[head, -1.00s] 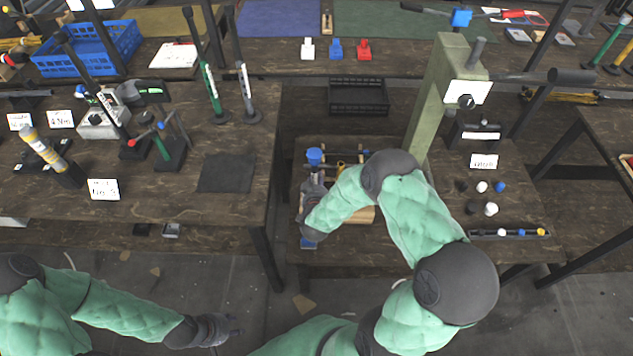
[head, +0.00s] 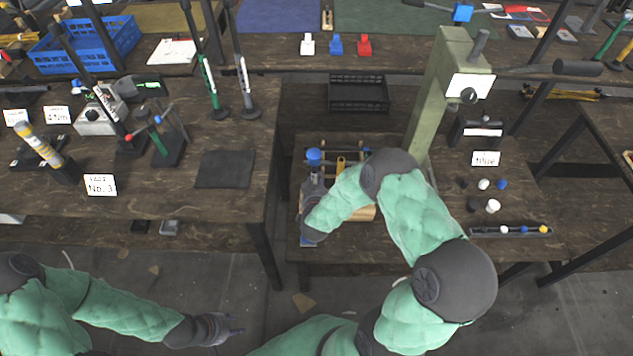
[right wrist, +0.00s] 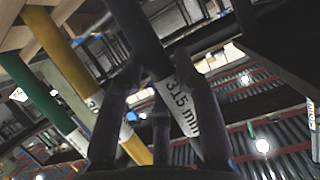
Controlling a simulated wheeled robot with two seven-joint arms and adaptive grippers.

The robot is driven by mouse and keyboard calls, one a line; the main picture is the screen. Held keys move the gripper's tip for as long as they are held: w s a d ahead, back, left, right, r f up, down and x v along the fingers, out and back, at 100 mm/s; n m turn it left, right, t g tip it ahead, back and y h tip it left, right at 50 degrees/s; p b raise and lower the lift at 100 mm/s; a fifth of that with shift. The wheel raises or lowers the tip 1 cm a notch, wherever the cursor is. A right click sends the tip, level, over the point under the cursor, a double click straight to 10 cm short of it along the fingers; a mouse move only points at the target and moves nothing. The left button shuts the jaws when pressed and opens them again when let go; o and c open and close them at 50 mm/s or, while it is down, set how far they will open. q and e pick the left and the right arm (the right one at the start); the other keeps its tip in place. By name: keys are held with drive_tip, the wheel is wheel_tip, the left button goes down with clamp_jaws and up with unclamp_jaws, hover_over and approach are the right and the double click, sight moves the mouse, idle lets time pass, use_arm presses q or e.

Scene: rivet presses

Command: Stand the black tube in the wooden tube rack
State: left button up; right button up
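In the head view my right gripper (head: 313,187) is over the left part of the press bench, beside a blue-topped piece (head: 314,157). The wooden tube rack is mostly hidden by my arm; a pale wooden part (head: 367,213) shows beside my forearm. My left gripper (head: 238,325) is open and empty over the floor.
Small white, black and blue pieces (head: 493,206) and a narrow tray (head: 485,232) lie at right. The left bench (head: 220,210) holds tools. A black crate (head: 358,94) sits behind.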

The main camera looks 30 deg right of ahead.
drive_tip(key=o, duration=0.3)
drive_tip(key=v, duration=1.2)
drive_tip(key=shift+r, duration=0.15)
drive_tip(key=s+a+f+n+g+y+p, duration=0.25)
drive_tip(key=a+f+g+y, duration=0.2)
drive_tip(key=a, duration=0.25)
drive_tip(key=s+a+f+n+g+y+p, duration=0.1)
drive_tip(key=s+a+f+g+y+p, duration=0.1)
drive_tip(key=s+a+f+g+y, duration=0.25)
drive_tip(key=s+a+f, duration=0.1)
drive_tip(key=s+a, duration=0.1)
drive_tip(key=s+a+f+g+y, duration=0.1)
drive_tip(key=s+a, duration=0.1)
drive_tip(key=s, duration=0.1)
drive_tip(key=s+a+f+g+y, duration=0.1)
drive_tip(key=s+a, duration=0.1)
drive_tip(key=s, duration=0.1)
drive_tip(key=shift+n+p, duration=0.25)
drive_tip(key=shift+p, duration=0.1)
